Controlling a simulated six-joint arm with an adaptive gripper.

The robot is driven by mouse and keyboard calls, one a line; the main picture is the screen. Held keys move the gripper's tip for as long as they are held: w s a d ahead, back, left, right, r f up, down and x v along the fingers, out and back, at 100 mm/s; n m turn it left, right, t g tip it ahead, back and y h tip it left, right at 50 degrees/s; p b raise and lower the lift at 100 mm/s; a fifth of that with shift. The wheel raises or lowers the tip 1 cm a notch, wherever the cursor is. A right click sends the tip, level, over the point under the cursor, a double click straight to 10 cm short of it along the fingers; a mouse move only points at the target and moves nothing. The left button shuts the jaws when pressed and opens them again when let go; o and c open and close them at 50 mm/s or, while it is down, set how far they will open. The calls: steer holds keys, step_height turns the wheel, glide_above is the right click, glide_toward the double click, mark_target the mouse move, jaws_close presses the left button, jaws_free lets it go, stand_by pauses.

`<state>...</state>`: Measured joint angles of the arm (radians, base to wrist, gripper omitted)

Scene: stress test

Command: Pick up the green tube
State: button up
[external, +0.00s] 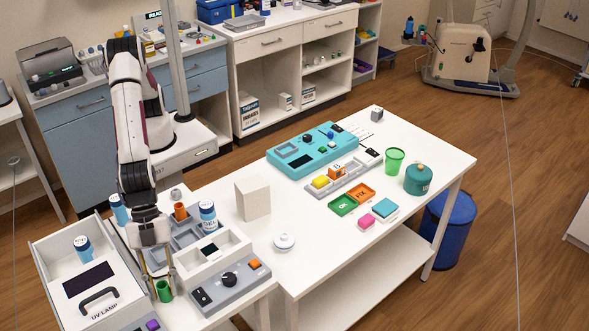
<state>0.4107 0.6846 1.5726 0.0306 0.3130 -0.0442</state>
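A small green tube (164,292) stands near the front left, between the white UV lamp box and the grey device with the black knob. My gripper (160,284) reaches down from above, its fingers apart and right at the tube. The fingers partly overlap the tube in this view. I cannot tell whether they touch or grip it.
The UV lamp box (95,305) lies left of my gripper, the knob device (230,286) right. A grey rack holds an orange tube (181,211) and a blue-white gel bottle (208,215). A white block (253,198) and a lidded white dish (284,243) stand right. A green cup (394,161) stands farther off.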

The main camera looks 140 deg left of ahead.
stand_by(0.5)
steer(key=c, duration=0.5)
steer(key=shift+c, duration=0.2)
step_height(320, 180, up, 10)
stand_by(0.5)
stand_by(0.4)
